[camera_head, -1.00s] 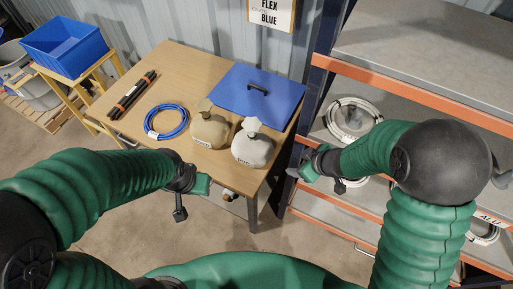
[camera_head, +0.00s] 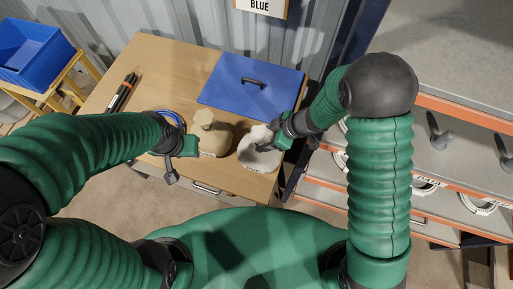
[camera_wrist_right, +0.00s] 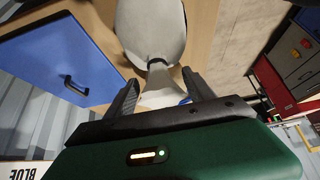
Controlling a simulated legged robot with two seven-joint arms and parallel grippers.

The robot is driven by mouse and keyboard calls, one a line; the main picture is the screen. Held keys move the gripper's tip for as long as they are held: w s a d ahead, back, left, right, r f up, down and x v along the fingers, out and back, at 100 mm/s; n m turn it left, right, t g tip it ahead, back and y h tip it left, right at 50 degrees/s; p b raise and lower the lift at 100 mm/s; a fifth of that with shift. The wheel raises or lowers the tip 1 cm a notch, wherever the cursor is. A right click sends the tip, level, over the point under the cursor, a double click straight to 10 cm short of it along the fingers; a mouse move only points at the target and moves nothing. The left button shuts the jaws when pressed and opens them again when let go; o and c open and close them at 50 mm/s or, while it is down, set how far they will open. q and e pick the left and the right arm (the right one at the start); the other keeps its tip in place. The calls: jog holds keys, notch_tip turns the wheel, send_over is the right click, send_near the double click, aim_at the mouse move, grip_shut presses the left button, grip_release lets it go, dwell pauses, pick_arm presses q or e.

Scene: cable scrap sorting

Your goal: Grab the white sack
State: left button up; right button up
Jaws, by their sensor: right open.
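The white sack (camera_head: 257,158) stands on the right front part of the wooden table, its neck tied with a dark band. It also shows in the right wrist view (camera_wrist_right: 153,28), with its neck between my fingers. My right gripper (camera_head: 274,140) is at the sack's top; in the wrist view its two fingers (camera_wrist_right: 160,92) are apart, one on each side of the neck. I cannot tell whether they touch it. My left gripper (camera_head: 186,148) is at the table's front edge, left of the tan sack; its jaws are not clear.
A tan sack (camera_head: 212,140) stands just left of the white one. A blue lid with a black handle (camera_head: 251,84) lies behind them. A blue cable coil (camera_head: 170,118) is partly hidden by my left arm. Shelving with orange beams (camera_head: 455,108) stands at the right.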

jog(key=x, duration=0.5)
jog(key=shift+w+d+f, duration=0.2)
jog(key=shift+d, duration=0.25)
jog(key=shift+s+a+r, duration=0.15)
jog(key=shift+a, duration=0.15)
jog(key=c, duration=0.5)
jog(key=shift+d, duration=0.2)
grip_shut()
